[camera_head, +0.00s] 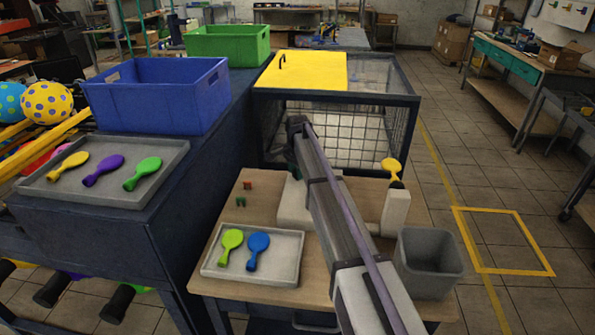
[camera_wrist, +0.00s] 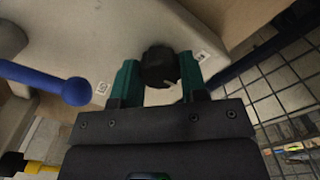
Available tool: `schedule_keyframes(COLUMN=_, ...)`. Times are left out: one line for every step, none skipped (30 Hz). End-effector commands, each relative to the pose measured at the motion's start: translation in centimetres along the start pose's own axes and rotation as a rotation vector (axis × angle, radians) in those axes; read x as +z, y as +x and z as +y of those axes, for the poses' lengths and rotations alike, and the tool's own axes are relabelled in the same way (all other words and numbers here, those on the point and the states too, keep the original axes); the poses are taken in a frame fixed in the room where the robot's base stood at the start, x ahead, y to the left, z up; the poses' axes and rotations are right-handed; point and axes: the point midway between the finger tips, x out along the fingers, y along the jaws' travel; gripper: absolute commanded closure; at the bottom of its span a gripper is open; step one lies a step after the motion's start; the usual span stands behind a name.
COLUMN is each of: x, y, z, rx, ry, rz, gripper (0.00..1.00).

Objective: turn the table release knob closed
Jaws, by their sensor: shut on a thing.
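A small black knob (camera_wrist: 159,66) shows in the wrist view on the side of a pale grey machine body (camera_wrist: 60,40). My gripper (camera_wrist: 158,82) has its two green fingers on either side of the knob, shut on it. In the head view, my arm runs up from the bottom and hides the knob and most of the machine; part of the pale machine base (camera_head: 293,205) shows left of the arm. My gripper (camera_head: 294,135) is only partly visible there, near the wire-mesh cage.
The mesh cage (camera_head: 385,140) with a yellow lid (camera_head: 310,70) stands close behind. A blue-ended rod (camera_wrist: 75,91) is left of the fingers.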

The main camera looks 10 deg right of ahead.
Motion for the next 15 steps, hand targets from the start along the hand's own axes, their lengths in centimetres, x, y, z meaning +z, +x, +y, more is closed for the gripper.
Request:
schedule_keyframes(x=0.00, y=0.01, z=0.01, rx=0.000, ry=-0.001, rz=0.000, gripper=0.84)
schedule_keyframes(x=0.00, y=0.01, z=0.01, rx=0.000, ry=-0.002, rz=0.000, gripper=0.84)
schedule_keyframes(x=0.01, y=0.01, z=0.01, rx=0.000, ry=-0.005, rz=0.000, gripper=0.84)
schedule_keyframes(x=0.01, y=0.01, z=0.01, rx=0.000, ry=-0.008, rz=0.000, gripper=0.84)
schedule_keyframes(x=0.01, y=0.01, z=0.01, rx=0.000, ry=-0.012, rz=0.000, gripper=0.84)
schedule_keyframes(x=0.01, y=0.01, z=0.01, rx=0.000, ry=-0.020, rz=0.000, gripper=0.84)
schedule_keyframes(x=0.01, y=0.01, z=0.01, rx=0.000, ry=-0.026, rz=0.000, gripper=0.84)
schedule_keyframes(x=0.01, y=0.01, z=0.01, rx=0.000, ry=-0.034, rz=0.000, gripper=0.84)
schedule_keyframes(x=0.01, y=0.01, z=0.01, rx=0.000, ry=-0.048, rz=0.000, gripper=0.84)
schedule_keyframes(x=0.01, y=0.01, z=0.01, rx=0.000, ry=-0.059, rz=0.000, gripper=0.84)
schedule_keyframes(x=0.00, y=0.01, z=0.01, rx=0.000, ry=-0.073, rz=0.000, gripper=0.84)
schedule_keyframes(x=0.00, y=0.01, z=0.01, rx=0.000, ry=-0.093, rz=0.000, gripper=0.84)
schedule_keyframes(x=0.00, y=0.01, z=0.01, rx=0.000, ry=-0.110, rz=0.000, gripper=0.84)
schedule_keyframes(x=0.00, y=0.01, z=0.01, rx=0.000, ry=-0.128, rz=0.000, gripper=0.84)
schedule_keyframes(x=0.01, y=0.01, z=0.02, rx=0.000, ry=-0.156, rz=0.000, gripper=0.84)
